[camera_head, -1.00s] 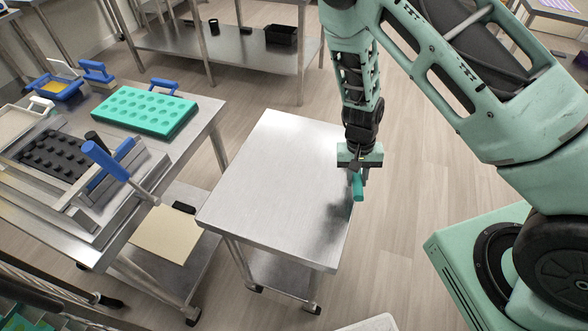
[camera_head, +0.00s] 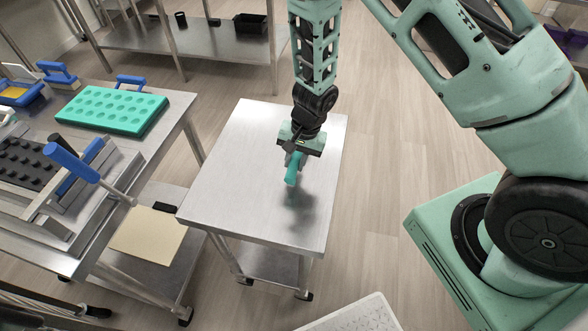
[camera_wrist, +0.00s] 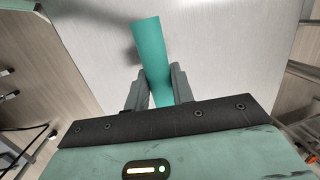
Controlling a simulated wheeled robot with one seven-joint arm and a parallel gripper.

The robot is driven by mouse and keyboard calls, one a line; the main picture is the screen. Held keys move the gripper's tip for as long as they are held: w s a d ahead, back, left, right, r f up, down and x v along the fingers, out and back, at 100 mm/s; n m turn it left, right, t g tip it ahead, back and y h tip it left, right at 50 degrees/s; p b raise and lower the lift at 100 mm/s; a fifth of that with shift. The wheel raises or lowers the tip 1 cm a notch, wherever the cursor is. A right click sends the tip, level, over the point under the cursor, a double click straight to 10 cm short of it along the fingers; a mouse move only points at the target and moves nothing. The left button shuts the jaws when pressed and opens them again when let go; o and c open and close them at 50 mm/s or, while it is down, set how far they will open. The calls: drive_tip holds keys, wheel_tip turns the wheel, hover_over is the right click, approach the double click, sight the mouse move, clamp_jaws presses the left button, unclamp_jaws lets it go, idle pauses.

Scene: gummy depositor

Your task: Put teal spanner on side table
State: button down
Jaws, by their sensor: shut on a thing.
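The teal spanner (camera_head: 292,171) is held in my gripper (camera_head: 296,157), over the right half of the bare metal side table (camera_head: 236,173). The wrist view shows the teal spanner (camera_wrist: 151,52) between the two grey fingers of my gripper (camera_wrist: 158,82), which are shut on it. The spanner's gripped end is partly hidden by the fingers and the gripper body. A shadow lies on the side table (camera_wrist: 222,40) beside the spanner, and it appears to be above the surface. I cannot tell the exact height.
A workbench (camera_head: 182,108) at left holds a teal mould tray (camera_head: 112,110), a black studded plate (camera_head: 28,163) and blue-handled tools (camera_head: 74,158). A rear shelf table (camera_head: 218,42) carries a black bin (camera_head: 250,23). The side table's top is otherwise clear.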

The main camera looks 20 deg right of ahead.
drive_tip(key=x, duration=0.1)
drive_tip(key=b+x, duration=0.1)
drive_tip(key=x, duration=0.1)
drive_tip(key=shift+d+f, duration=0.3)
drive_tip(key=shift+f, duration=0.05)
drive_tip(key=c, duration=1.2)
unclamp_jaws()
